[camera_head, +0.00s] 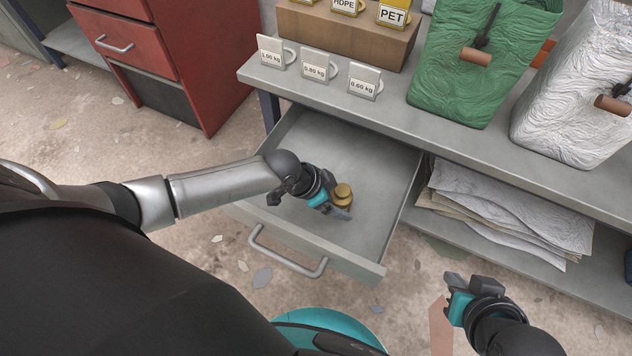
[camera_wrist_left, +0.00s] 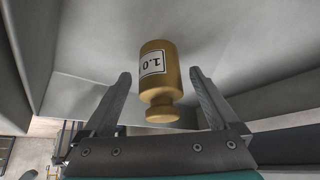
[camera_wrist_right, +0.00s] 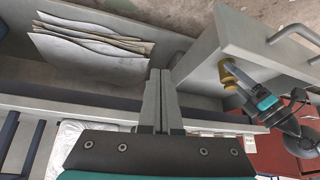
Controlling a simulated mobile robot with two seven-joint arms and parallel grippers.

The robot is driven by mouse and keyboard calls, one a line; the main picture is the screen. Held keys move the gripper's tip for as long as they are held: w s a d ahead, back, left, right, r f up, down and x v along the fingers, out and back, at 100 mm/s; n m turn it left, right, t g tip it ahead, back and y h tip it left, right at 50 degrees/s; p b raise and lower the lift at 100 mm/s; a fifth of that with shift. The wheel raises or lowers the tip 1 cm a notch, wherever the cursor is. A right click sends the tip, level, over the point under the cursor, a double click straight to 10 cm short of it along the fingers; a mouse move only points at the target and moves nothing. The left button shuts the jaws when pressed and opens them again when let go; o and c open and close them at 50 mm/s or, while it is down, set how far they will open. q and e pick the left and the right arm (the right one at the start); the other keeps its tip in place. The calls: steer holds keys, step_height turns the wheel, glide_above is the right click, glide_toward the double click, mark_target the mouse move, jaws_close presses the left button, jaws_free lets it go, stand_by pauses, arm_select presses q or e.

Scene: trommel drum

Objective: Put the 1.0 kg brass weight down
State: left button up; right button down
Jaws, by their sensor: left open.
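The brass weight (camera_head: 343,194) is a small gold cylinder with a knob, in the open grey drawer (camera_head: 375,160). In the left wrist view the weight (camera_wrist_left: 160,75) shows a white label reading 1.0. My left gripper (camera_head: 335,208) reaches into the drawer beside the weight. Its two fingers (camera_wrist_left: 160,95) are spread, one on each side of the weight, with a visible gap to each. The weight also shows in the right wrist view (camera_wrist_right: 228,75). My right gripper (camera_head: 452,290) is outside the drawer, and its fingers (camera_wrist_right: 160,100) are together with nothing between them.
The drawer's front with its handle (camera_head: 288,258) faces me. On the bench (camera_head: 390,100) stand small label cards (camera_head: 317,66), a green bag (camera_head: 480,60) and a white bag (camera_head: 580,90). Folded sheets (camera_head: 505,205) lie on the shelf below. A red cabinet (camera_head: 190,50) stands left.

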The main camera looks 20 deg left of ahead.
arm_select(q)
steer(key=shift+p+v, duration=0.6)
steer(key=shift+v, duration=0.5)
steer(key=p+v, duration=0.4)
steer(key=v, duration=0.4)
arm_select(e)
steer(key=s+d+f+g+h, duration=0.1)
steer(key=s+d+f+g, duration=0.1)
steer(key=f, duration=0.7)
steer(key=shift+s+d+g, duration=0.15)
steer(key=shift+s+g, duration=0.55)
arm_select(q)
steer(key=shift+r, duration=0.1)
arm_select(e)
steer(key=shift+f, duration=0.1)
